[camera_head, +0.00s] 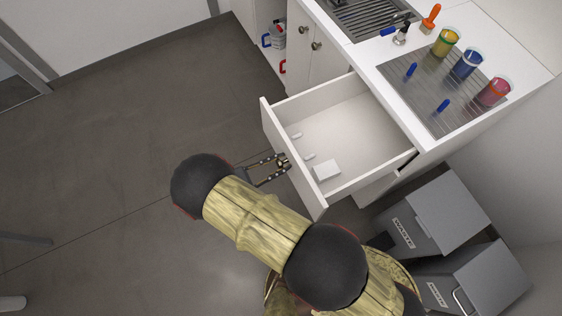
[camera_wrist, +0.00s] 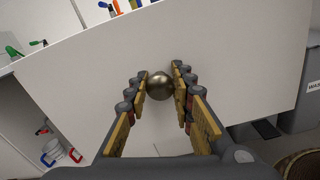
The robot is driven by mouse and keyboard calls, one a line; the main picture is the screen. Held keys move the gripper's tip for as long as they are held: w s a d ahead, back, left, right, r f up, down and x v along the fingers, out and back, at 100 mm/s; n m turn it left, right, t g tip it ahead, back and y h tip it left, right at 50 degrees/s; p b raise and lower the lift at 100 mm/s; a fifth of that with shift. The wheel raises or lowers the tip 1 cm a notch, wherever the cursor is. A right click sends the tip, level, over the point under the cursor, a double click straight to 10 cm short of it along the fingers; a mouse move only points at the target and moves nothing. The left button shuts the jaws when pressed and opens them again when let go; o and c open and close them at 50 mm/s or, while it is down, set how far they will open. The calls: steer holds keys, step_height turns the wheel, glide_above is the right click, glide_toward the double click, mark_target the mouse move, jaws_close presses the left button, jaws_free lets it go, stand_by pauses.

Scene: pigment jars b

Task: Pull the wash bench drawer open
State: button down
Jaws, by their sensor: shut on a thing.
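The wash bench drawer (camera_head: 345,125) is white and stands pulled well out from under the bench top. Inside it lie a small white block (camera_head: 326,170) and two small white pieces near the front panel. In the wrist view the drawer's front panel (camera_wrist: 238,75) fills much of the picture, with a round metal knob (camera_wrist: 159,86) at its middle. My gripper (camera_head: 282,161) is at the outside of the front panel. In the wrist view my gripper (camera_wrist: 160,87) has a finger on either side of the knob and is shut on it.
On the bench top (camera_head: 455,35) stand yellow, blue and red jars (camera_head: 493,92) on a ribbed drainer, with brushes near. Grey bins (camera_head: 450,210) stand right of the drawer. White cupboard doors (camera_head: 325,50) are left of it.

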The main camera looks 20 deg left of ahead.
steer(key=c, duration=1.6)
jaws_free()
steer(key=shift+o, duration=0.5)
step_height(320, 180, up, 10)
steer(key=shift+a, duration=0.1)
